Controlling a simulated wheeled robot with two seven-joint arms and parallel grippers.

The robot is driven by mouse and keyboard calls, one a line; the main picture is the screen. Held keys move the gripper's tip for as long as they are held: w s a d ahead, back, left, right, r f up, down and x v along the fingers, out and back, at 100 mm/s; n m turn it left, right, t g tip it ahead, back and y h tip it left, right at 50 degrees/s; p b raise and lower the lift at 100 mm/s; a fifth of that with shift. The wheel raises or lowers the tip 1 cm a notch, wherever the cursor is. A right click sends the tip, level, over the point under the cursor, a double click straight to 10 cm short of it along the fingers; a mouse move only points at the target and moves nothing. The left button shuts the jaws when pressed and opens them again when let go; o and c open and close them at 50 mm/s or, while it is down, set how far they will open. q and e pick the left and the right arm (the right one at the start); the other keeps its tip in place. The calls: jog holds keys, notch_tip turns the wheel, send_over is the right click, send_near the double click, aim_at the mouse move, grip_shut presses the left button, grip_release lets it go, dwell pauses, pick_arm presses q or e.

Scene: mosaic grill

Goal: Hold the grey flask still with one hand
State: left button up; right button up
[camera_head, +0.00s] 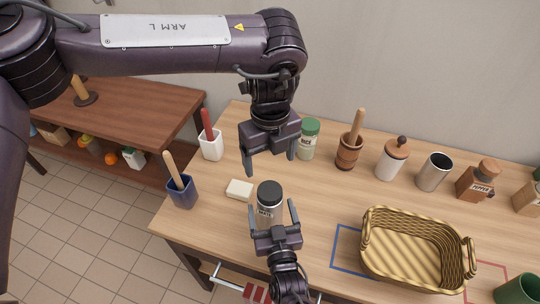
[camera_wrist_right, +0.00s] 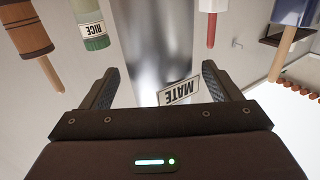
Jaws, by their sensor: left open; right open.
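The grey flask (camera_head: 267,215) with a black lid stands upright on the wooden table. In the right wrist view its shiny grey body (camera_wrist_right: 150,45) fills the middle, with a MATE label low on it. My right gripper (camera_head: 272,214) is open at the flask's near side, with a finger toward each side of it. The right wrist view shows the open fingers (camera_wrist_right: 158,85) with the flask between or just beyond them; contact cannot be told. My left gripper (camera_head: 269,164) is open, empty and pointing down, above and behind the flask's lid.
A pale block (camera_head: 239,190) lies left of the flask. A blue cup (camera_head: 183,193) and white cup (camera_head: 212,147) stand farther left. A rice jar (camera_head: 308,138), wooden mortar (camera_head: 348,152) and steel cup (camera_head: 434,172) stand behind. A wicker basket (camera_head: 415,279) sits right.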

jog(key=shift+s+d+b, duration=0.15)
jog(key=shift+s+d, duration=0.05)
jog(key=shift+s, duration=0.85)
jog(key=shift+s+d+b, duration=0.15)
jog(key=shift+s, duration=0.9)
